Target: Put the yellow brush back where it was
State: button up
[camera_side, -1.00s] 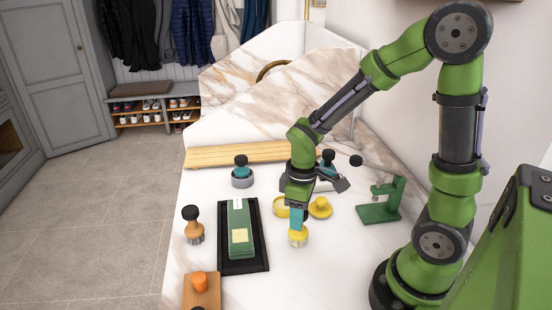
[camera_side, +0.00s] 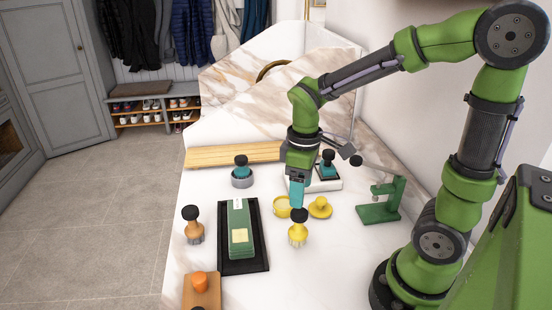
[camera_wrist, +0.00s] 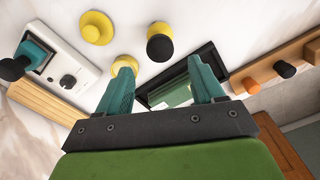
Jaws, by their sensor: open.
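The yellow brush (camera_side: 298,235), with a black knob on top and bristles below, stands upright on the white bench top, right of the black tray. It also shows in the wrist view (camera_wrist: 160,45), mostly as its black knob with yellow beneath. My gripper (camera_side: 296,203) is above the brush, with teal fingers pointing down. In the wrist view my gripper (camera_wrist: 160,75) has its fingers apart with nothing between them. The side view does not clearly show the gap between fingertips and knob.
A yellow tin (camera_side: 282,207) and yellow lid (camera_side: 320,207) lie behind the brush. A green stand (camera_side: 380,212) is at right. A black tray (camera_side: 262,265) holds a green block (camera_side: 240,222).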

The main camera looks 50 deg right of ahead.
jog(key=s+a+r+m+t+y, duration=0.1)
jog(key=s+a+r+m+t, duration=0.1)
jog(key=r+m+t, duration=0.1)
jog(key=s+a+r+m+t+y, duration=0.1)
jog(key=s+a+r+m+t, duration=0.1)
jog(key=r+m+t, duration=0.2)
notch_tip(320, 180, up, 3)
jog(key=shift+s+f+m, duration=0.1)
jog(key=shift+s+m, duration=0.25)
jog(key=shift+m, duration=0.05)
